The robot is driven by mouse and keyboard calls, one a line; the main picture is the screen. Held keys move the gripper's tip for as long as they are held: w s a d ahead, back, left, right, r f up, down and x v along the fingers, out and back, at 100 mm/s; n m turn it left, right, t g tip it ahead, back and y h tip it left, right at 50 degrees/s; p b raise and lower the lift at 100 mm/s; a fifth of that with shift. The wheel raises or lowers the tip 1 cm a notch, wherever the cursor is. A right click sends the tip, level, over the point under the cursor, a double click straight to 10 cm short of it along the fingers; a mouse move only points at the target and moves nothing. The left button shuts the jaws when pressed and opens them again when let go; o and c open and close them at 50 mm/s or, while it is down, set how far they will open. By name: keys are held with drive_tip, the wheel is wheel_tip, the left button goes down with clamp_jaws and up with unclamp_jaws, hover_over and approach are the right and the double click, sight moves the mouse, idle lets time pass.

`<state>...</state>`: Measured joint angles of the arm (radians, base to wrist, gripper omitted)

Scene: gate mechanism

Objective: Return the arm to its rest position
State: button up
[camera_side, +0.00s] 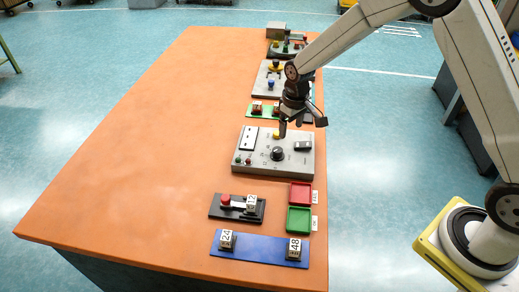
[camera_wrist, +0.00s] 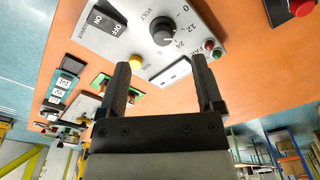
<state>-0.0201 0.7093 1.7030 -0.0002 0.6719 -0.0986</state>
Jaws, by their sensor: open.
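My gripper (camera_side: 291,125) hangs from my arm above the far part of the grey control panel (camera_side: 255,162) in the side view. In the wrist view my gripper (camera_wrist: 163,82) has its two black fingers apart with nothing between them. The panel's black dial (camera_wrist: 163,32) and yellow button (camera_wrist: 136,62) show beyond the fingers. My gripper appears apart from the panel, though the exact height is hard to tell.
An orange table (camera_side: 140,150) carries a blue plate (camera_side: 259,248) with numbered blocks, a black fixture (camera_side: 228,212), a red tray (camera_side: 300,193) and a green tray (camera_side: 299,219). More mechanisms (camera_side: 287,47) stand at the far end. The table's left side is clear.

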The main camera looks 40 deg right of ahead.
drive_tip(key=s+r+t, duration=0.1)
drive_tip(key=s+r, duration=0.2)
drive_tip(key=s, duration=0.7)
drive_tip(key=s+d+r+m+t, duration=0.1)
drive_tip(key=s+r, duration=0.2)
drive_tip(key=s, duration=0.7)
drive_tip(key=shift+s+r, duration=0.25)
drive_tip(key=shift+s, duration=0.1)
